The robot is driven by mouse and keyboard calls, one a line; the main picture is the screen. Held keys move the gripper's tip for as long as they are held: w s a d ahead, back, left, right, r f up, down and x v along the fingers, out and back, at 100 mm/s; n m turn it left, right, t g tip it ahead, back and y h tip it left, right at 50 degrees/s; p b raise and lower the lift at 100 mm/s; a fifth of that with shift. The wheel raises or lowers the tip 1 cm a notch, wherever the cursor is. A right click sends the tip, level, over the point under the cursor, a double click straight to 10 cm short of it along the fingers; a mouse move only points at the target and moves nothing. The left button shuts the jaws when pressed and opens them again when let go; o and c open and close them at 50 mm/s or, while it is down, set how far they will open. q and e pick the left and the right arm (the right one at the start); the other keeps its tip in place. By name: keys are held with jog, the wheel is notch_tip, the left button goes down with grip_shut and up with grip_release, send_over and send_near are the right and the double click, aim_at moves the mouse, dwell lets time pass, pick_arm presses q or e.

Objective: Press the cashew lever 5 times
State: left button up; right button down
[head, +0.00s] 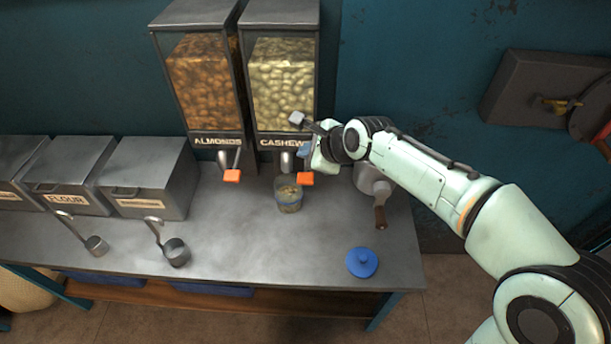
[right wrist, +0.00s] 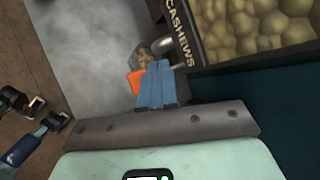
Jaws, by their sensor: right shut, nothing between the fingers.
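The cashew dispenser (head: 283,85) stands at the back with pale nuts behind its clear front. Its orange lever (head: 306,179) sticks out below the label, and the lever also shows in the right wrist view (right wrist: 134,82). My right gripper (head: 304,152) is shut and empty, just above the lever. In the right wrist view its blue fingers (right wrist: 158,66) overlap the lever's edge; I cannot tell if they touch it. A clear jar (head: 289,198) with some nuts in it stands under the spout. My left gripper is not seen in the head view.
The almond dispenser (head: 205,85) with its own orange lever (head: 232,176) stands to the left. A grey hand-cranked device (head: 374,181) stands to the right, near a blue lid (head: 361,262). Metal bins (head: 150,175) and scoops (head: 176,252) are at the left. The middle front counter is clear.

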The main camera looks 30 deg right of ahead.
aim_at(309, 178)
dwell(0.8)
pick_arm(q)
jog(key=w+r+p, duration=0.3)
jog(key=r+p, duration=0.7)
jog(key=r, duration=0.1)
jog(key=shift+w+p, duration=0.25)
jog(key=shift+p, duration=0.05)
pick_arm(e)
jog(key=r+n+y, duration=0.1)
jog(key=n, duration=0.1)
jog(key=r+n+g+y, duration=0.1)
jog(key=n+y, duration=0.1)
jog(key=r+n+g+y, duration=0.1)
jog(key=r+n, duration=0.1)
jog(key=shift+w+d, duration=0.2)
jog(key=shift+d, duration=0.05)
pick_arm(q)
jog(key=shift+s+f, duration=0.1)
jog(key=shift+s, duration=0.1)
pick_arm(e)
jog(key=shift+s, duration=0.2)
jog(key=shift+f, duration=0.1)
